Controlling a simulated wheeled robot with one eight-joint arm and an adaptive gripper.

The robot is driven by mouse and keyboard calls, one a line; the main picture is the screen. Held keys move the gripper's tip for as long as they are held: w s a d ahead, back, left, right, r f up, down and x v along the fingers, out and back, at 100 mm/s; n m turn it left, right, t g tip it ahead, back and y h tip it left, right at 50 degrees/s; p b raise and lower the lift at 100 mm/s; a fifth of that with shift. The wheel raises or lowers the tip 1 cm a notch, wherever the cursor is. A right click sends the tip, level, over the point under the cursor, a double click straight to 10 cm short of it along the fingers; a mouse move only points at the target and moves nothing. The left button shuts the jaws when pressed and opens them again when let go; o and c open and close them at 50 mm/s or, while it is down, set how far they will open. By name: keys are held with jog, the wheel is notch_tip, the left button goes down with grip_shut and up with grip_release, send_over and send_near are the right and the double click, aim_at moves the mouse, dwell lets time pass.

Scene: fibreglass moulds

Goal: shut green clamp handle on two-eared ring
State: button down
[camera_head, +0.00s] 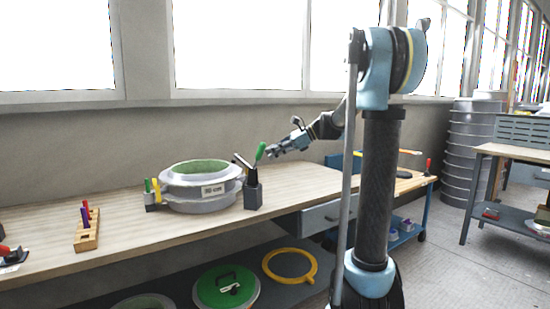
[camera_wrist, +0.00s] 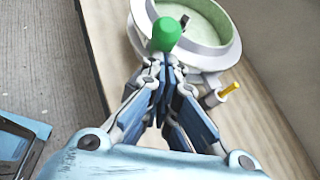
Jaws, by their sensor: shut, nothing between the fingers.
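The ring mould (camera_head: 202,185) is a pale round stack with a green inside and a label on its front. It stands on the wooden bench and also shows in the wrist view (camera_wrist: 218,58). At its right side a dark grey clamp block (camera_head: 252,194) carries a green handle (camera_head: 260,153), which stands up and leans slightly right. My gripper (camera_head: 270,153) is shut and empty, just right of this handle's top. In the wrist view the green handle (camera_wrist: 166,34) is just beyond my fingertips (camera_wrist: 160,62). I cannot tell whether they touch.
Another clamp with green and yellow handles (camera_head: 152,187) stands left of the mould. A yellow-tipped post (camera_wrist: 229,89) shows beside the mould in the wrist view. A wooden block with coloured pegs (camera_head: 87,231) lies left. The window wall is close behind the bench.

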jog(key=shift+w+a+r+h, duration=0.2)
jog(key=shift+a+r+h, duration=0.35)
jog(key=shift+a, duration=0.15)
jog(key=shift+w+a+r+h, duration=0.2)
jog(key=shift+a+r+h, duration=0.35)
jog(key=shift+a, duration=0.15)
